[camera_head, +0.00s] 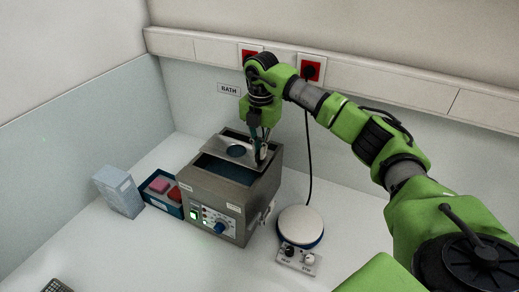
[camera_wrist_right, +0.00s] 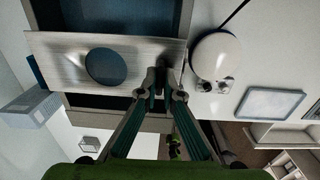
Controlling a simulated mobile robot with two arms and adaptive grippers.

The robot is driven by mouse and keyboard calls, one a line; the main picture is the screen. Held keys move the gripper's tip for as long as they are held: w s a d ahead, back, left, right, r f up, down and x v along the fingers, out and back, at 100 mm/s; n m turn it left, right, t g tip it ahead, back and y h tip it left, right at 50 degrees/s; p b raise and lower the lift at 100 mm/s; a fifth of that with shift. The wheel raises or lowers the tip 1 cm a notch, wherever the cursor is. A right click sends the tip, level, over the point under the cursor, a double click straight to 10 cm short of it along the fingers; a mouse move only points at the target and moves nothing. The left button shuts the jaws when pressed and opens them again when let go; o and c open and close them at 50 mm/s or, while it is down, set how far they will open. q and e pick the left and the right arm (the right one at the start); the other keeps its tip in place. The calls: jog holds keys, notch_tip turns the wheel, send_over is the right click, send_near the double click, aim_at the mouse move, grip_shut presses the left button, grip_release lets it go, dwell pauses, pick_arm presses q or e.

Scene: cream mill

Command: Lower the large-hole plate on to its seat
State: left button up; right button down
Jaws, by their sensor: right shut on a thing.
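The large-hole plate (camera_wrist_right: 140,58) is a brushed-metal strip with one big round hole, and it spans the bath (camera_head: 212,190) from side to side. In the head view the plate (camera_head: 241,158) is over the rear part of the bath's opening. My right gripper (camera_wrist_right: 160,88) is shut on a grip at the plate's right end, and in the head view it (camera_head: 261,155) points down there. In the wrist view the plate looks slightly askew to the bath's walls. I cannot tell whether it touches the rim; its seat is hidden under it. My left gripper is not in view.
A hotplate with a round white top (camera_head: 301,226) stands right of the bath. A blue tray (camera_head: 163,205) with pink and red items and a pale box (camera_head: 119,191) stand left. The wall with red sockets (camera_head: 311,68) is close behind. The front bench is mostly clear.

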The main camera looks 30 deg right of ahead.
jog(key=shift+f, duration=0.5)
dwell(0.9)
jog(key=c, duration=1.6)
grip_release()
jog(key=shift+c, duration=0.2)
jog(key=shift+r, duration=1.55)
jog(key=shift+r, duration=0.15)
jog(key=shift+r, duration=1.35)
jog(key=shift+r, duration=0.1)
